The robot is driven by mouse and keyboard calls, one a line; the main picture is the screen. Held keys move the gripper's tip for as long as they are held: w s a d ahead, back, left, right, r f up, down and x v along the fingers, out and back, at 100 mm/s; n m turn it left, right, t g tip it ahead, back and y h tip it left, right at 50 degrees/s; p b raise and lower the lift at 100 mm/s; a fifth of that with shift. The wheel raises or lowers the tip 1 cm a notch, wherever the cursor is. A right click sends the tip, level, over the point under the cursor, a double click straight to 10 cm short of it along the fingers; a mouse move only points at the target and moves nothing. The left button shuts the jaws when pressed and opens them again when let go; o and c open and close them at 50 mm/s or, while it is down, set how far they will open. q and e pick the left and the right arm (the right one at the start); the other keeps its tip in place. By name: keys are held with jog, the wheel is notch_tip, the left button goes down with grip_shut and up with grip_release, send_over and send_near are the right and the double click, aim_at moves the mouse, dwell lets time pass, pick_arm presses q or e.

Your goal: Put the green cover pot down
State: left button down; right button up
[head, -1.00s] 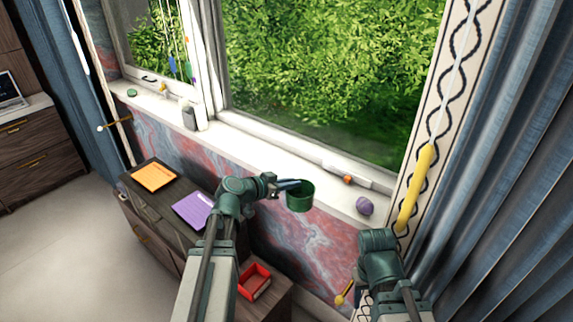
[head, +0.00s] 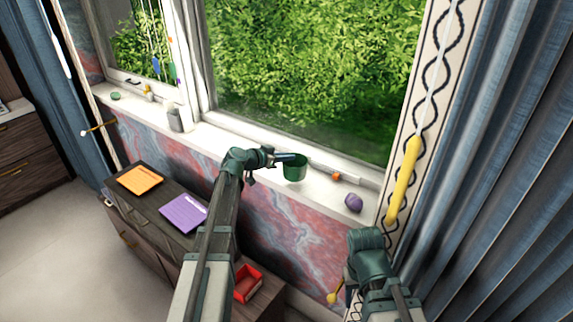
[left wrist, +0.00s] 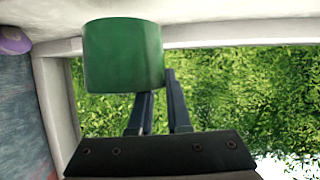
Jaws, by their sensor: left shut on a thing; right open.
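The green cover pot (head: 295,170) is upright at the windowsill (head: 235,147) in the head view. I cannot tell whether its base touches the sill. My left gripper (head: 283,158) is shut on the pot at its left side, near the rim. In the left wrist view the pot (left wrist: 123,55) hides part of the gripper's fingers (left wrist: 158,100). My right arm shows at the lower right of the head view, with its gripper hidden.
A purple lump (head: 354,203) and a small orange thing (head: 336,177) are on the sill right of the pot. A grey container (head: 175,118) stands further left. A dark cabinet (head: 160,200) below bears orange and purple pads. A yellow cord handle (head: 405,180) hangs at right.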

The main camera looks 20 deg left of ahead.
aim_at(286, 163)
pick_arm(q)
jog(key=shift+w, duration=0.4)
notch_tip(286, 163, down, 4)
jog(key=b, duration=0.4)
jog(key=shift+w+a, duration=0.1)
jog(key=shift+w, duration=0.05)
jog(key=shift+r, duration=0.2)
jog(key=c, duration=1.3)
grip_release()
jog(key=shift+f, duration=0.2)
jog(key=o, duration=0.4)
jog(key=shift+r, duration=0.1)
jog(key=shift+o, duration=0.2)
